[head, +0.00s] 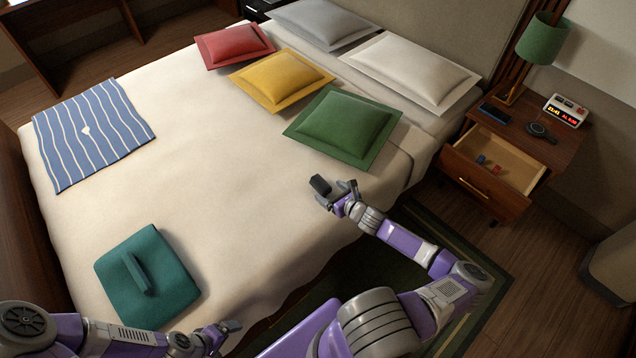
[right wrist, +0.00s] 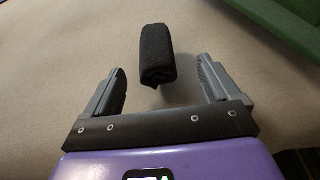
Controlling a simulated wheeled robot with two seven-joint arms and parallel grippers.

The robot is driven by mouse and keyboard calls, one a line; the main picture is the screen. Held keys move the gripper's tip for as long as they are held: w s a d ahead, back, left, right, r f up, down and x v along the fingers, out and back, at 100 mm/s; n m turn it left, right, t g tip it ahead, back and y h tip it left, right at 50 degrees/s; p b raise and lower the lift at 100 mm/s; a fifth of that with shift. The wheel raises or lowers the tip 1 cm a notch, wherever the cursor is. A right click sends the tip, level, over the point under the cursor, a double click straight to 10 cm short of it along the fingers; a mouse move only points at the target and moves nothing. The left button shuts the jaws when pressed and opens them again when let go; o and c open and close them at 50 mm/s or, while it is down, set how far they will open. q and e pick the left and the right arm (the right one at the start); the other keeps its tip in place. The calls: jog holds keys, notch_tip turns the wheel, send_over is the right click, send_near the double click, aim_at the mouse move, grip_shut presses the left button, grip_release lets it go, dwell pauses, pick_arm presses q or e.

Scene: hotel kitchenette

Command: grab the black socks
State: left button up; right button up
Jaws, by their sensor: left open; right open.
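The black socks (head: 320,185) are a small dark rolled bundle on the cream bedspread, near the bed's right edge and just below the green pillow. In the right wrist view the rolled socks (right wrist: 157,55) lie ahead of the fingertips, between the lines of the two fingers. My right gripper (head: 338,192) is open and empty at the socks; it also shows in the right wrist view (right wrist: 163,88) with its fingers wide apart. My left gripper (head: 228,328) is open, low beside the bed's near edge, away from the socks.
A green pillow (head: 343,127) lies just beyond the socks, with yellow (head: 281,79) and red (head: 234,46) pillows farther off. A teal folded item (head: 147,276) and a blue striped cloth (head: 92,133) lie on the left. The nightstand drawer (head: 494,166) is open at right. The bed's middle is clear.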

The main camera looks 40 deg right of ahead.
aim_at(322, 185)
jog(key=shift+w+f, duration=0.25)
jog(key=shift+w, duration=0.3)
jog(key=b+x, duration=0.2)
jog(key=x, duration=0.1)
jog(key=shift+w, duration=0.55)
jog(key=c, duration=1.1)
jog(key=shift+o, duration=0.2)
jog(key=shift+r, duration=0.1)
